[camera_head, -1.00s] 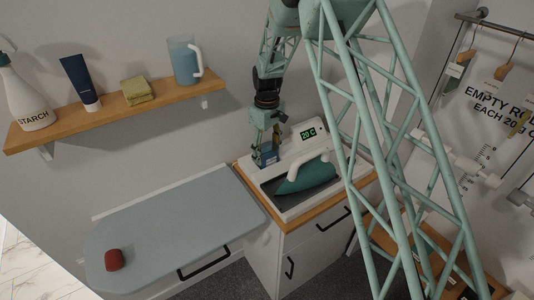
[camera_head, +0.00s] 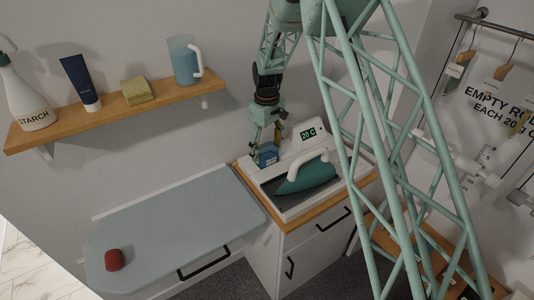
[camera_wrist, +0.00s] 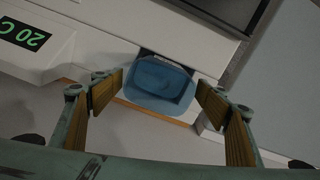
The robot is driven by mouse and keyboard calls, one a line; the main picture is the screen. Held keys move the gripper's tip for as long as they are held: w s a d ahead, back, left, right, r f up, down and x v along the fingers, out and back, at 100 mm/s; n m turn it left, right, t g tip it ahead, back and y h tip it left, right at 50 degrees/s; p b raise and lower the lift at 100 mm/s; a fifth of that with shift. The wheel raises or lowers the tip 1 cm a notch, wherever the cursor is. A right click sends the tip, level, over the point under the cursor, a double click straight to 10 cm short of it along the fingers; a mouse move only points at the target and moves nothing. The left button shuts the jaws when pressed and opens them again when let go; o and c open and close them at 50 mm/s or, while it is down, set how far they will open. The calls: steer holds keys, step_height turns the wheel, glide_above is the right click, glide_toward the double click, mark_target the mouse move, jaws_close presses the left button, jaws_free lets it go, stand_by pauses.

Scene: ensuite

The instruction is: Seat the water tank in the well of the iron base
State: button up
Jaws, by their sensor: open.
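The blue water tank (camera_head: 268,154) stands at the left rear corner of the white iron base (camera_head: 294,145), beside its display. In the wrist view the tank (camera_wrist: 158,84) is open-topped, with a dark gap of the well (camera_wrist: 152,53) along one side. How deep the tank sits is hidden. My gripper (camera_head: 263,142) is just above the tank. In the wrist view the fingers of my gripper (camera_wrist: 160,92) are spread on either side of the tank, with gaps, not holding it.
A teal iron (camera_head: 305,176) with a white handle rests on the base. The ironing board (camera_head: 175,230) at left carries a red object (camera_head: 114,260). A wall shelf (camera_head: 120,112) holds a starch bottle, tube, sponge and jug (camera_head: 185,62).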

step_height(320, 180, up, 11)
steer(key=shift+f, duration=0.2)
stand_by(0.4)
steer(key=shift+d+r, duration=0.1)
steer(key=shift+r, duration=0.05)
stand_by(0.7)
